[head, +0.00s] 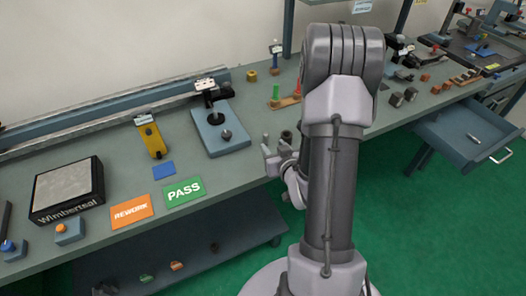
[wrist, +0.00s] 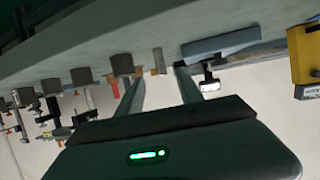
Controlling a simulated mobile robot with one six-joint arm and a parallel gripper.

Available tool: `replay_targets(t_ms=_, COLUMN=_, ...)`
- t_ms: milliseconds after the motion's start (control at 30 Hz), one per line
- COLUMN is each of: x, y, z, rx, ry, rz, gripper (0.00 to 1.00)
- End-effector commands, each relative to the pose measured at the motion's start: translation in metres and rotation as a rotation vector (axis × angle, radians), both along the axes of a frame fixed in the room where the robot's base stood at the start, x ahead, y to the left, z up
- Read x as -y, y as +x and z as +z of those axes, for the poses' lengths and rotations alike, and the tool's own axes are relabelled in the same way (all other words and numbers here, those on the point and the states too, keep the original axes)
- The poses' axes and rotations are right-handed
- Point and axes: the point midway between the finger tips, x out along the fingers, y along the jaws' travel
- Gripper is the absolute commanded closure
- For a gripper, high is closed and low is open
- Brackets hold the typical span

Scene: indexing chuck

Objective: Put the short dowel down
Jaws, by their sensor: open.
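My gripper (head: 271,151) is at the front edge of the bench, beside my arm, and it also shows in the wrist view (wrist: 159,74) with its two fingers apart. The wrist view appears upside down. In the head view a dark short cylinder (head: 287,137) stands just behind my gripper. My arm hides part of the bench there.
On the bench (head: 235,172) are a blue-grey fixture plate (head: 225,140), a yellow tool (head: 152,140), a green PASS card (head: 183,191) and an orange REWORK card (head: 131,210). Several dark cylinders (wrist: 82,76) stand in a row. An open drawer (head: 455,135) juts out at right.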

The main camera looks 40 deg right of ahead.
Motion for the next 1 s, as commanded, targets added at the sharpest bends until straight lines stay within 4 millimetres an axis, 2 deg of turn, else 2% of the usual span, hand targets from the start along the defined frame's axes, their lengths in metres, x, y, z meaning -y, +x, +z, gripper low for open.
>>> replay_targets(t_ms=100, x=0.011, y=0.029, z=-0.01, rx=0.0, ry=0.001, rz=0.004, gripper=0.57)
replay_targets(t_ms=200, x=0.018, y=0.045, z=-0.016, rx=0.0, ry=0.001, rz=0.003, gripper=0.57)
replay_targets(t_ms=367, x=0.024, y=0.06, z=-0.021, rx=0.0, ry=0.001, rz=0.003, gripper=0.57)
replay_targets(t_ms=533, x=0.037, y=0.091, z=-0.03, rx=-0.001, ry=0.001, rz=0.004, gripper=0.57)
replay_targets(t_ms=667, x=0.042, y=0.101, z=-0.033, rx=0.0, ry=0.001, rz=0.003, gripper=0.57)
replay_targets(t_ms=833, x=0.042, y=0.101, z=-0.033, rx=-0.002, ry=0.001, rz=0.002, gripper=0.57)
replay_targets(t_ms=867, x=0.042, y=0.101, z=-0.033, rx=-0.002, ry=0.001, rz=0.002, gripper=0.6)
replay_targets(t_ms=1000, x=0.042, y=0.101, z=-0.033, rx=-0.002, ry=0.001, rz=0.002, gripper=0.88)
